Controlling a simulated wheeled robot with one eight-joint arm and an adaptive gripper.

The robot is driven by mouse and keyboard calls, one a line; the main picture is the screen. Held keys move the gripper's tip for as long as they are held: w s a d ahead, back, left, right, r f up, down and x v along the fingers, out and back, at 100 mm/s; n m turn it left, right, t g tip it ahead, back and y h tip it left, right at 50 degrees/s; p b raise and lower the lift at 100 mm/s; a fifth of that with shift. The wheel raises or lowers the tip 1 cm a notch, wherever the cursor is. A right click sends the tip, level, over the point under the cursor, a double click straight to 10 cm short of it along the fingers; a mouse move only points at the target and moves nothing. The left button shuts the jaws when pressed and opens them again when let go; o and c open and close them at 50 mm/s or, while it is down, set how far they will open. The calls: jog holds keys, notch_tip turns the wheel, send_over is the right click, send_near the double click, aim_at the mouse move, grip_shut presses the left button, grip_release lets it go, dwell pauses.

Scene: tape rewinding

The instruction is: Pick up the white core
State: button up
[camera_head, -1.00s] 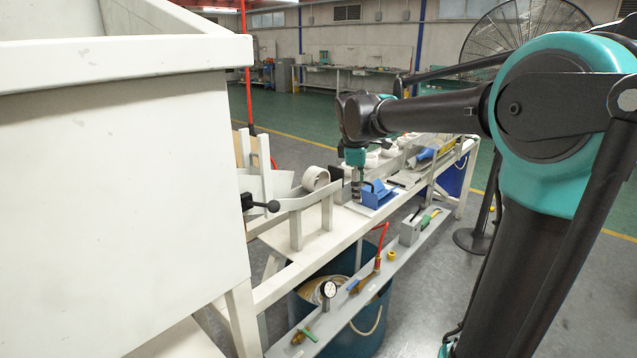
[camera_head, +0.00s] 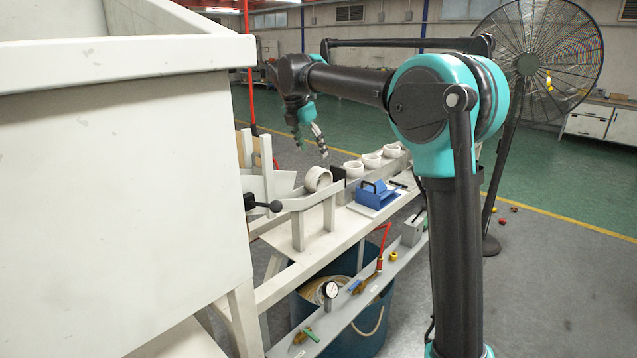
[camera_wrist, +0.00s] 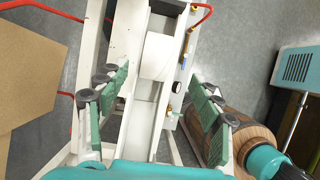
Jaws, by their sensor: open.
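A white core (camera_head: 317,179), a short white ring, lies on its side on the pale sloped chute (camera_head: 300,202) near the large white machine body. It also shows in the wrist view, where the white core (camera_wrist: 158,57) sits in the channel between and beyond my fingertips. My gripper (camera_head: 311,150) is open and empty, above and behind the core in the head view, apart from it. In the wrist view my gripper's (camera_wrist: 161,82) two green-padded fingers are spread wide on either side of the channel.
More white rings (camera_head: 371,160) stand farther back on the bench. A blue tool (camera_head: 376,193) sits beside the chute. The large white machine body (camera_head: 120,180) fills the left. A lower shelf (camera_head: 345,305) carries a gauge and small parts. A black fan (camera_head: 527,65) stands at right.

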aim_at(318, 169)
jog(key=x, duration=0.4)
jog(key=shift+f, duration=0.1)
jog(key=shift+w+a+x, duration=0.1)
jog(key=shift+x, duration=1.2)
jog(key=shift+w+a+x, duration=0.1)
jog(key=shift+x, duration=1.25)
jog(key=shift+c, duration=0.4)
jog(key=c, duration=0.9)
